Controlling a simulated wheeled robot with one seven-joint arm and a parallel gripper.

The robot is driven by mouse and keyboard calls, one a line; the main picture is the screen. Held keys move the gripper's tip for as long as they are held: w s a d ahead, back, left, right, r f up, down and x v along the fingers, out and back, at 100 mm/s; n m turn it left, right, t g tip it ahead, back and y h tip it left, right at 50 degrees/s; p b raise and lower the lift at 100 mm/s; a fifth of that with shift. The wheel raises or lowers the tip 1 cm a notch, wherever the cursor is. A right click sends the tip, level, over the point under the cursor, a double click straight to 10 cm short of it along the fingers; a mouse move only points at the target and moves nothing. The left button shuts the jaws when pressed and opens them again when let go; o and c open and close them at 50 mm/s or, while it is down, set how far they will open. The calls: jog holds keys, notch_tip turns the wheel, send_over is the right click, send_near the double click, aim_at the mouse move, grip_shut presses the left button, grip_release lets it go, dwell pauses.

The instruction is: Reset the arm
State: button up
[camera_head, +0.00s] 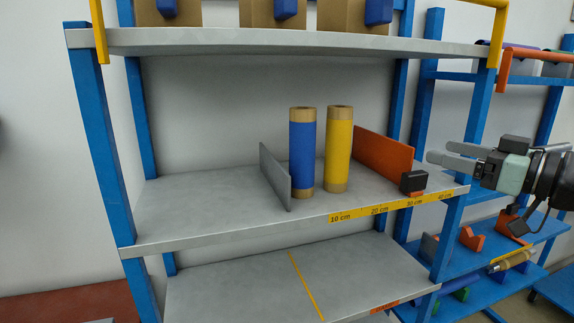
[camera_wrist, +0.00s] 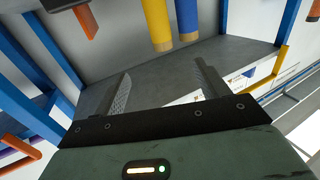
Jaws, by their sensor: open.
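My gripper (camera_head: 440,155) is at the right of the head view, in front of the right end of the shelf unit. Its two fingers point left and are apart, with nothing between them. In the wrist view my gripper (camera_wrist: 162,90) also shows open and empty. A blue tube (camera_head: 302,155) and a yellow tube (camera_head: 339,150) with tan ends stand upright side by side on the middle shelf (camera_head: 200,205). In the wrist view the yellow tube (camera_wrist: 155,20) and the blue tube (camera_wrist: 187,18) show beyond the fingers.
A grey divider (camera_head: 275,178) and an orange divider (camera_head: 385,155) flank the tubes. A small black box (camera_head: 413,181) sits at the shelf's right front edge. Boxes line the upper shelf (camera_head: 290,42). The middle shelf's left part is bare. A blue rack (camera_head: 480,270) stands at right.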

jog(key=s+a+f+m+g+h+b, duration=0.1)
jog(key=s+a+f+g+h, duration=0.3)
jog(key=f, duration=0.4)
jog(key=s+a+f+m+g+h+b, duration=0.1)
jog(key=a+f+g+h+b, duration=0.1)
jog(key=a+f+h, duration=0.5)
jog(key=s+a+f+g, duration=0.1)
jog(key=s+f+g, duration=0.3)
jog(key=s, duration=0.6)
jog(key=s+a+f+n+g+b, duration=0.1)
jog(key=s+f+g, duration=0.2)
jog(key=s, duration=0.6)
jog(key=shift+s+a+f+n+g, duration=0.2)
jog(key=shift+s+f+n+g, duration=0.15)
jog(key=shift+f, duration=0.2)
